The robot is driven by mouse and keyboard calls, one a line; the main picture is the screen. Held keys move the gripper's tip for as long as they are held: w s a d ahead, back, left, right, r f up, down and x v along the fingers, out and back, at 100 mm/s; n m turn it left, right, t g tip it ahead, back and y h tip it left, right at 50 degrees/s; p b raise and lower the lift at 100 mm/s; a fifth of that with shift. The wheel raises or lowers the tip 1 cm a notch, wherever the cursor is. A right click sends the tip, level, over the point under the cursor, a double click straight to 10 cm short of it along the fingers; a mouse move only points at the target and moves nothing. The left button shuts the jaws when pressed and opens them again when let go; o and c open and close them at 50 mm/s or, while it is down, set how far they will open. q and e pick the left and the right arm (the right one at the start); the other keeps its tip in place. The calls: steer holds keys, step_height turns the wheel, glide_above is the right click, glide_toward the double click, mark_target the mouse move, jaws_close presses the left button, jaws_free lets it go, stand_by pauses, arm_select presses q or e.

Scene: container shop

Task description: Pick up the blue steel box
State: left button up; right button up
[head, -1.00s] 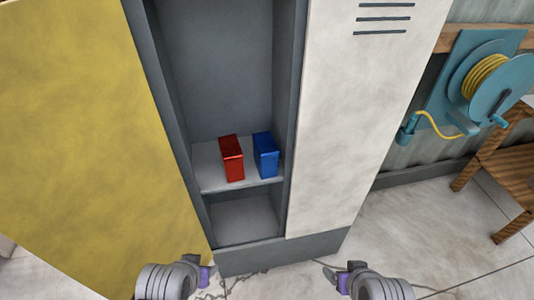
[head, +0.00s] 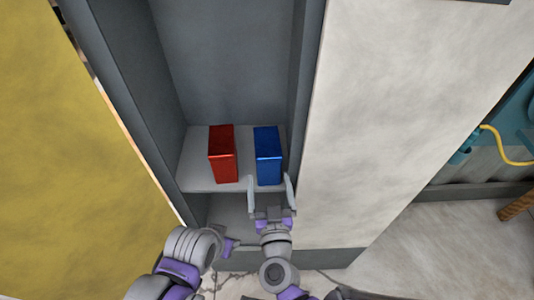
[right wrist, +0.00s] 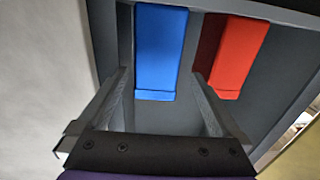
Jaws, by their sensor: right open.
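The blue steel box (head: 268,155) stands upright on the locker shelf, to the right of a red box (head: 223,154). My right gripper (head: 270,182) is open just in front of the blue box, its fingers to either side of the box's lower front. In the right wrist view the blue box (right wrist: 160,52) shows between and beyond the open fingers (right wrist: 165,85), with nothing held. My left gripper (head: 232,244) is low in front of the locker, left of the right one; its fingers are too unclear to read.
The red box also shows in the right wrist view (right wrist: 238,55), close beside the blue one. The shelf (head: 198,165) sits between the locker's side walls. A yellow door (head: 60,150) stands open at left, and a white door (head: 390,120) is at right.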

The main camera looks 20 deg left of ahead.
mark_target(267, 171)
steer(key=x, duration=0.9)
steer(key=shift+w+d, duration=0.15)
steer(key=shift+w, duration=0.25)
steer(key=shift+s, duration=0.1)
jaws_close()
